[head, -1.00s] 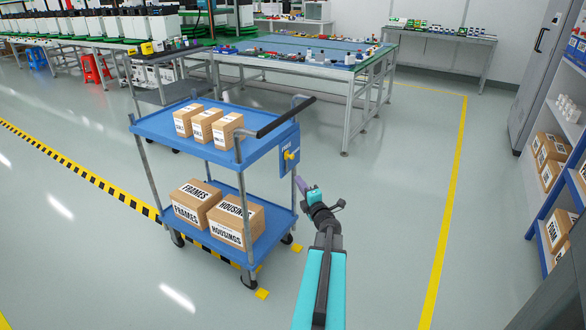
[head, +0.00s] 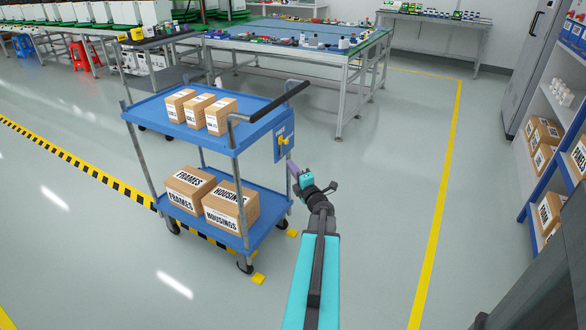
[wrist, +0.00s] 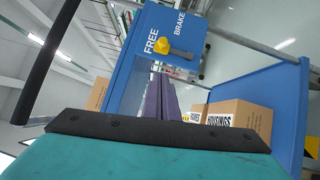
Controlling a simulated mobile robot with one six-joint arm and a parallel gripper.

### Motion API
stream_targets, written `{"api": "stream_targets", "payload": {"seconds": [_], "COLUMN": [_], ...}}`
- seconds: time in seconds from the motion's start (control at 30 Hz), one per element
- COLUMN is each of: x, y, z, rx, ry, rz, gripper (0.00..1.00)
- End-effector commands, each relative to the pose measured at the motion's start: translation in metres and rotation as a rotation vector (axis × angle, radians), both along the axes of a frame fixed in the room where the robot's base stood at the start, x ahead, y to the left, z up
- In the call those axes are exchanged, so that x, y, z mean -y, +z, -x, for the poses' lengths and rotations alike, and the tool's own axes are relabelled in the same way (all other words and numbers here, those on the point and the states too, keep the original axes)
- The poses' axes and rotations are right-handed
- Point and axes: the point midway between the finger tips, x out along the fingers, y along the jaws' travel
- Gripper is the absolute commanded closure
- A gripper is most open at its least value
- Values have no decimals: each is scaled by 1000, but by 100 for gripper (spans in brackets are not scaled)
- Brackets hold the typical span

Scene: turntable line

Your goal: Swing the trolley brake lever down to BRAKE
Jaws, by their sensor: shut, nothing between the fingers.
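The blue trolley (head: 180,104) stands ahead with a blue brake panel (head: 279,147) on its right end. The panel carries a yellow lever (head: 283,141). In the wrist view the lever (wrist: 172,48) has its yellow part beside the word FREE, and BRAKE is printed farther right on the panel (wrist: 150,20). The lever's exact angle is hard to read. My gripper (head: 291,164) is just below and right of the lever in the head view, apart from it. Its purple fingers (wrist: 160,98) are shut and empty, pointing toward the panel.
A dark push handle (head: 280,101) juts out above the panel. Small cartons (head: 220,115) sit on the upper shelf, larger FRAMES and HOUSINGS boxes (head: 231,208) on the lower. A workbench (head: 345,75) stands behind. The floor to the right is clear up to a yellow line (head: 445,180).

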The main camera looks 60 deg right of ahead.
Motion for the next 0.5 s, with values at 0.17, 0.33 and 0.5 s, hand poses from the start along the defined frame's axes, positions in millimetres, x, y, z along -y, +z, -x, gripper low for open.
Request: {"api": "stream_targets", "payload": {"seconds": [0.17,0.33,0.5], "x": [12,21,30], "y": [2,3,5], "z": [-17,-33,-47], "rx": [2,1,1], "ry": [1,0,0], "rz": [1,1,1], "gripper": [100,100,100]}}
